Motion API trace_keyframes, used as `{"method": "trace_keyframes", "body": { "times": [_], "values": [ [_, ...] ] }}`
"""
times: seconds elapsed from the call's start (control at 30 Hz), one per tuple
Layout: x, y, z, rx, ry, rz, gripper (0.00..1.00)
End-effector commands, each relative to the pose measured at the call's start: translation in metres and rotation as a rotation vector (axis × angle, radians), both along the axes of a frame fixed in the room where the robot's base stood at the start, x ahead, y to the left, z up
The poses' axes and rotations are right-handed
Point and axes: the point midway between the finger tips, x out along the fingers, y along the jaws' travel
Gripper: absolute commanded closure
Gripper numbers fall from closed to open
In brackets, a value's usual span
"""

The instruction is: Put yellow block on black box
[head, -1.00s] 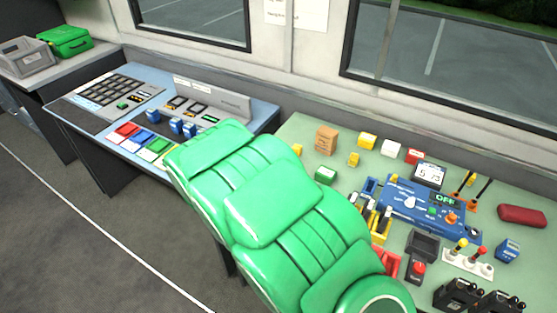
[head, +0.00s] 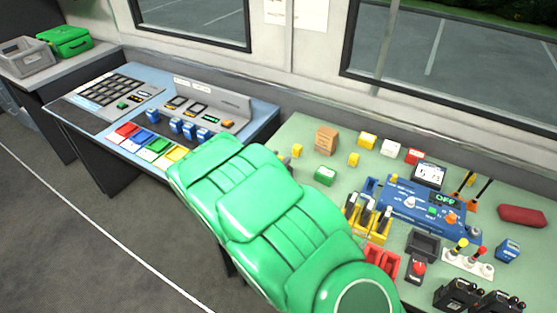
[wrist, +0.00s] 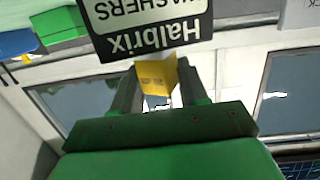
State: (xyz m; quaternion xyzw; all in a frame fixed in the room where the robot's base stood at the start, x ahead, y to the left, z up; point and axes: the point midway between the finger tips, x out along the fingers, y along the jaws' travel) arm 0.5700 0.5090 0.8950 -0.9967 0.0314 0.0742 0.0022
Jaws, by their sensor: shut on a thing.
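In the wrist view my gripper (wrist: 158,80) is shut on a yellow block (wrist: 157,74), held between its two dark fingers. Just past the fingertips is a black box (wrist: 104,46) with a large label reading "Halbrix WASHERS", upside down in this view. I cannot tell whether the block touches the box. In the head view my green arm hides my gripper, the held block and this box.
In the head view a blue console desk (head: 262,115) stands behind the arm. On the right, a green table (head: 300,128) carries small coloured blocks, a brown box (head: 327,140), a blue control panel (head: 400,203) and levers. A wall with windows lies behind.

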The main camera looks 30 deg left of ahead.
Motion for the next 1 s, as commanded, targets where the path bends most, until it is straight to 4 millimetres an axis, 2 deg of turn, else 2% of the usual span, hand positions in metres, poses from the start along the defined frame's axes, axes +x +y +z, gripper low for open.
{"method": "trace_keyframes", "body": {
  "times": [0.07,0.1,0.23,0.63,0.77,1.0],
  "values": [
    [0.000,0.000,-0.002,0.000,0.000,0.000,0.87],
    [0.000,0.000,-0.002,0.000,0.000,0.000,0.52],
    [0.000,0.000,-0.002,0.000,0.000,0.000,0.32],
    [0.000,0.000,0.002,0.000,0.000,0.000,0.31],
    [-0.010,0.001,0.002,-0.001,0.000,0.001,0.31],
    [-0.039,0.004,0.007,0.001,0.001,0.002,0.31]
  ]
}}
